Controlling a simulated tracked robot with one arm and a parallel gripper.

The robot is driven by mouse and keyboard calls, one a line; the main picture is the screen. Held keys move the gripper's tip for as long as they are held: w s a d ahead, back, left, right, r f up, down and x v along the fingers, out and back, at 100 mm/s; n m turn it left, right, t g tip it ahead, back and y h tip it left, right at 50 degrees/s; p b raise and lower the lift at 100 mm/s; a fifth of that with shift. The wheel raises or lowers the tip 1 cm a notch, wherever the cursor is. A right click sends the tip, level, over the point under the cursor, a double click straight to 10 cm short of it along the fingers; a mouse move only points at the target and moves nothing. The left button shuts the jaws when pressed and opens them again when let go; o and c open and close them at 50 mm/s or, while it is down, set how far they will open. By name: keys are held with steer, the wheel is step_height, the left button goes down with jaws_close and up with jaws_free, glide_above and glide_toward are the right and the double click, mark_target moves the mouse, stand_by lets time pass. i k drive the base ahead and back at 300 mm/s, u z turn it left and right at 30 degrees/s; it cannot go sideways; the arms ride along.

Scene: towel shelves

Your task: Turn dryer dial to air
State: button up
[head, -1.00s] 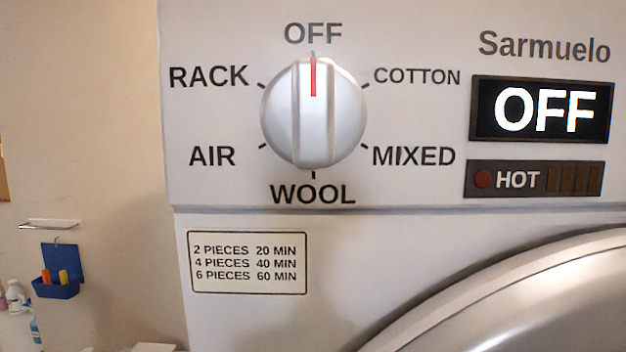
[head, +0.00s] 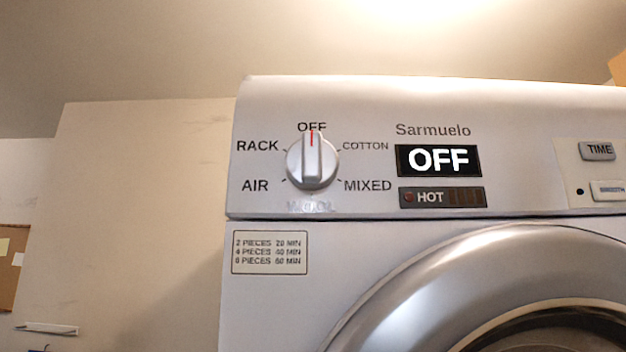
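The dryer dial (head: 313,162) is a round silver knob with a raised grip bar, on the left of the dryer's (head: 280,110) front panel. Its red mark points up to OFF. The AIR label (head: 255,186) is at the dial's lower left, below RACK. COTTON and MIXED are on the right, and WOOL below is washed out by glare. The dryer display (head: 438,160) reads OFF. My gripper does not show in the head view, and nothing touches the dial.
The round dryer door (head: 400,290) curves below the panel. A small notice (head: 269,253) is under the dial. TIME (head: 598,151) and other buttons are at the right. A small wall shelf (head: 47,328) is at the lower left. The space before the panel looks clear.

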mark_target(312, 163)
steer(key=k, duration=0.9)
steer(key=z, duration=0.65)
steer(key=i, duration=1.75)
steer(key=u, duration=0.25)
